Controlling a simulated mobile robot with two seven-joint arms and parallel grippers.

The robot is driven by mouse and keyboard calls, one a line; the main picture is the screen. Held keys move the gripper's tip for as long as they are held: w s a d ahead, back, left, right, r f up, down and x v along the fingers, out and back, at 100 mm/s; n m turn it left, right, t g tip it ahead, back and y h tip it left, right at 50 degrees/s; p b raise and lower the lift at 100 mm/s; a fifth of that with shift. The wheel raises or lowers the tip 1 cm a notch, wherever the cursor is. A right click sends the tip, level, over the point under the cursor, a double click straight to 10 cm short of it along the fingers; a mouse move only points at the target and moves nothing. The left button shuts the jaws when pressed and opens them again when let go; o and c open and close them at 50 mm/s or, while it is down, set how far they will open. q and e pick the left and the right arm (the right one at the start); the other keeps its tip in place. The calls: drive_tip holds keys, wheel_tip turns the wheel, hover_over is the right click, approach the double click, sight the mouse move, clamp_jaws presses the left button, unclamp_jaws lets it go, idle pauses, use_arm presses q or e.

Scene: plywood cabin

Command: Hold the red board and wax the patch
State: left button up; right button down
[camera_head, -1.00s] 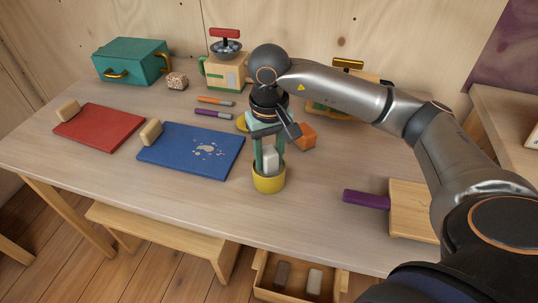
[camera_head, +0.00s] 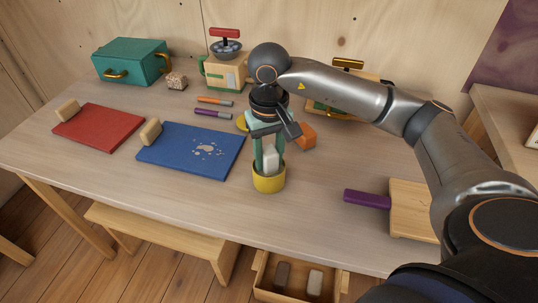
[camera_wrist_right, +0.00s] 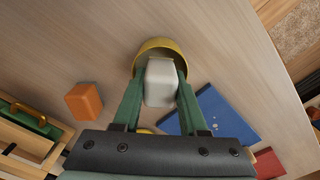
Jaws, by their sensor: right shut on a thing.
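The red board (camera_head: 99,127) lies flat at the left of the table, with a wooden block handle (camera_head: 68,110) at its left edge. The blue board (camera_head: 180,160) lies beside it, with a pale blotchy patch (camera_head: 208,150) on its right half and its own wooden block (camera_head: 151,132). My right gripper (camera_head: 270,160) points down and is shut on a white block (camera_wrist_right: 161,82). The block's lower end is in or just above the yellow cup (camera_head: 269,182); I cannot tell which. My left gripper is not in view.
An orange block (camera_head: 305,136) sits close to the right of my gripper. Two markers (camera_head: 214,113) lie behind the blue board. A purple-handled wooden board (camera_head: 410,208) lies at the right.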

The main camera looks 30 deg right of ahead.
sight(269, 149)
drive_tip(key=shift+s+f, duration=0.1)
idle(0.3)
drive_tip(key=shift+r+p, duration=2.2)
drive_tip(key=shift+r, duration=1.4)
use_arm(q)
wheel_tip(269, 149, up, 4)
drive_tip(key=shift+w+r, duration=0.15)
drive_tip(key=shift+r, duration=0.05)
use_arm(e)
drive_tip(key=shift+a+r+p, duration=0.15)
drive_tip(key=shift+r+p, duration=0.15)
drive_tip(key=shift+p, duration=0.05)
use_arm(q)
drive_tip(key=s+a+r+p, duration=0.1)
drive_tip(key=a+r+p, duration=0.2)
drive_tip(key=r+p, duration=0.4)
drive_tip(key=p, duration=0.2)
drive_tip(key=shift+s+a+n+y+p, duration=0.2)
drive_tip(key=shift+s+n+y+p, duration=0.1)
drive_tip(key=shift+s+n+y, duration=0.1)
use_arm(e)
drive_tip(key=s+a+r+n, duration=0.2)
drive_tip(key=s+a+r, duration=0.2)
drive_tip(key=a+r, duration=0.1)
drive_tip(key=shift+a+r+n, duration=0.3)
drive_tip(key=shift+a+r, duration=0.1)
drive_tip(key=shift+r, duration=0.1)
